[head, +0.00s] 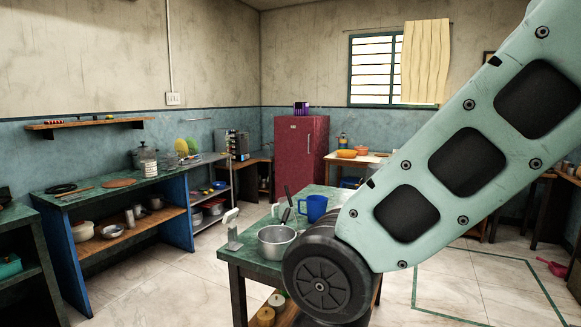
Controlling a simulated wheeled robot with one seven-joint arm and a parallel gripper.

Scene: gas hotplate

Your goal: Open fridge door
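The fridge (301,155) is red and stands in the far corner of the room in the head view. Its door appears shut, with a handle on the right edge of the front and a small light mark high on the left. A table in front hides its lower part partly. My arm crosses the right side of the view, well in front of the fridge. My gripper is not in view.
A green table (252,248) with a metal pot (277,240) and a blue mug (313,207) stands between me and the fridge. Shelves (110,195) line the left wall. Tiled floor (140,285) is open at left and at right.

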